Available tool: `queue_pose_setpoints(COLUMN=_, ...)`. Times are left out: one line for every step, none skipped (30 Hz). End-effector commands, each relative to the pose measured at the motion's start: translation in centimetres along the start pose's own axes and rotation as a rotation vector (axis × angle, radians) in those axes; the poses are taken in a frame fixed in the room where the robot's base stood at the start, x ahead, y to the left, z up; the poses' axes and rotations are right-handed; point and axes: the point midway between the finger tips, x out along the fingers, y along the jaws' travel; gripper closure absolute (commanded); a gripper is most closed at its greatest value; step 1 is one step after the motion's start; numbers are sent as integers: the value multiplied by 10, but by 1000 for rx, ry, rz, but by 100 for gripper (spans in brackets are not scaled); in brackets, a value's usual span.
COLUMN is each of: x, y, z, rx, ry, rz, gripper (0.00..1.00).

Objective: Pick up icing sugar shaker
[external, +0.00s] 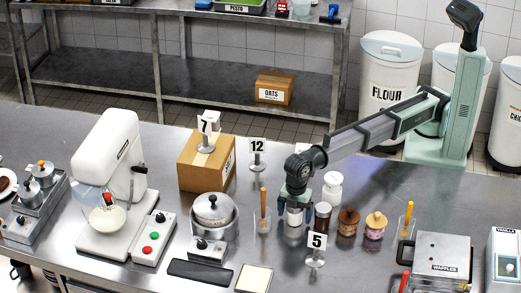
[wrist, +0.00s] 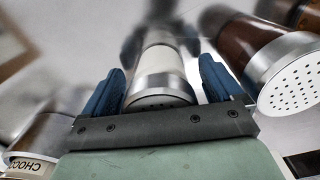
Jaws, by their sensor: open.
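The icing sugar shaker, white with a perforated silver cap, stands on the steel counter in the external view (external: 294,215), directly under my gripper (external: 295,199). In the wrist view the shaker (wrist: 163,72) lies between the two blue fingers of my gripper (wrist: 163,88), its holed cap towards the camera. The fingers are open, one on each side of it. I cannot tell whether either finger touches it.
A brown shaker with a perforated silver cap (external: 322,214) stands close on the right, also in the wrist view (wrist: 287,72). Beyond it are two lidded jars (external: 348,222). A glass with a stick (external: 263,217) is left; a white jar (external: 332,188) stands behind; a "5" sign (external: 316,242) in front.

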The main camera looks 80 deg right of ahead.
Motion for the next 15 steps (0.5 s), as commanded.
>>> queue_pose_setpoints(x=2, y=0, z=0, rx=0, ry=0, rz=0, gripper=7)
queue_pose_setpoints(x=2, y=0, z=0, rx=0, ry=0, rz=0, gripper=7)
queue_pose_setpoints(x=3, y=0, z=0, rx=0, ry=1, rz=0, gripper=7)
queue_pose_setpoints(x=2, y=0, z=0, rx=0, ry=1, rz=0, gripper=7)
queue_pose_setpoints(x=2, y=0, z=0, rx=0, ry=1, rz=0, gripper=7)
queue_pose_setpoints(x=2, y=0, z=0, rx=0, ry=1, rz=0, gripper=7)
queue_pose_setpoints(x=2, y=0, z=0, rx=0, ry=1, rz=0, gripper=7)
queue_pose_setpoints(x=2, y=0, z=0, rx=0, ry=1, rz=0, gripper=10)
queue_pose_setpoints(x=2, y=0, z=0, rx=0, ry=1, rz=0, gripper=14)
queue_pose_setpoints(x=2, y=0, z=0, rx=0, ry=1, rz=0, gripper=17)
queue_pose_setpoints(x=2, y=0, z=0, rx=0, ry=1, rz=0, gripper=20)
queue_pose_setpoints(x=2, y=0, z=0, rx=0, ry=1, rz=0, gripper=24)
queue_pose_setpoints(x=2, y=0, z=0, rx=0, ry=1, rz=0, gripper=27)
queue_pose_setpoints(x=2, y=0, z=0, rx=0, ry=1, rz=0, gripper=29)
queue_pose_setpoints(x=2, y=0, z=0, rx=0, ry=1, rz=0, gripper=33)
